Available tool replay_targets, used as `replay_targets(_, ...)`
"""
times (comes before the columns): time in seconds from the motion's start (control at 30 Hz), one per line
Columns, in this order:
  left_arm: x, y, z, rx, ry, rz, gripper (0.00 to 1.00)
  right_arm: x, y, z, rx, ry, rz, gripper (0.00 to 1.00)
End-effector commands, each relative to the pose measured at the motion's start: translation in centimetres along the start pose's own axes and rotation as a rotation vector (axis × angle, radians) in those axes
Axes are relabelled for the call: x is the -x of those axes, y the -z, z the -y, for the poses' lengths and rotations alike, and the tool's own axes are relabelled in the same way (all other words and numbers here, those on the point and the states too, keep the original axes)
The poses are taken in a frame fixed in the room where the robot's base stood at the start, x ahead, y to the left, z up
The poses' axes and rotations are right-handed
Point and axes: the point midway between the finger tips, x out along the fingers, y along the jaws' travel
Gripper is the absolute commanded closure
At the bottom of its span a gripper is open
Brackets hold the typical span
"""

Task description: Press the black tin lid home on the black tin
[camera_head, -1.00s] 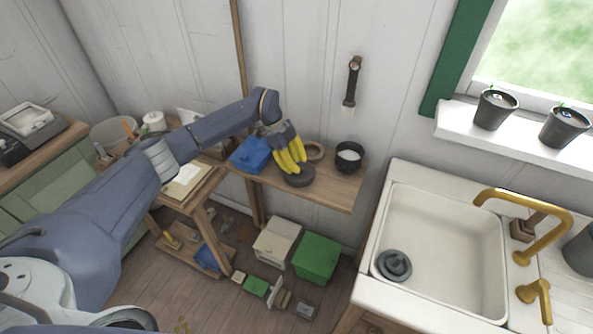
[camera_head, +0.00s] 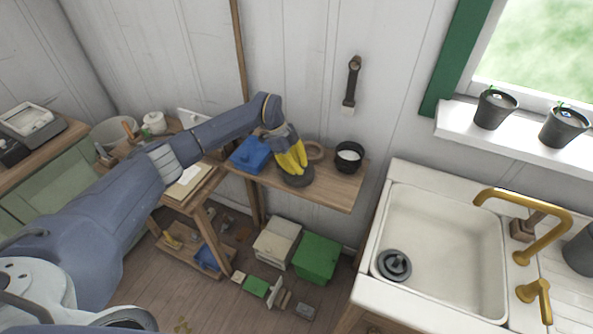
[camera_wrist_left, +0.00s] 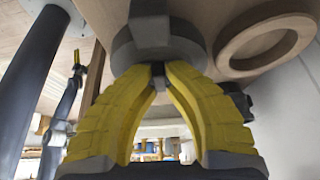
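A low, round, dark tin lid (camera_head: 297,179) is at the front of the wooden shelf, under my left gripper (camera_head: 293,170). In the left wrist view the lid (camera_wrist_left: 125,48) shows as a grey disc with a dark block on it. The yellow fingers of my left gripper (camera_wrist_left: 158,70) come together at their tips, at the disc's near edge beside the block. They look shut, with nothing clearly held. Whether the tips touch the lid is unclear. The fingers hide part of the lid, and I cannot tell how it sits on a tin beneath.
A black pot (camera_head: 349,157) with white inside stands right of the lid. A wooden ring (camera_head: 315,149) lies behind, also in the left wrist view (camera_wrist_left: 229,58). A blue box (camera_head: 248,155) is to the left. The sink (camera_head: 440,240) lies right of the shelf.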

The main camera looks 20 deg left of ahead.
Motion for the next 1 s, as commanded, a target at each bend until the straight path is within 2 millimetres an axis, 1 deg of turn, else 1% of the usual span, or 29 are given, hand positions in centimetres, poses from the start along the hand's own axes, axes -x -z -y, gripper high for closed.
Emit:
replay_targets(0.03,-0.5,-0.3,-0.3,0.003,-0.008,0.004,1.00,0.0,0.0,0.0,0.000,0.000,0.000,0.00)
replay_targets(0.53,-0.3,-0.3,-0.3,0.005,-0.008,0.006,1.00,0.0,0.0,0.0,0.000,0.000,0.000,0.00)
replay_targets(0.67,0.4,0.0,-0.3,0.004,-0.007,0.005,1.00,0.0,0.0,0.0,0.000,0.000,0.000,0.00)
replay_targets(1.0,2.9,1.2,-0.1,0.002,-0.002,0.003,1.00,0.0,0.0,0.0,0.000,0.000,-0.001,0.00)
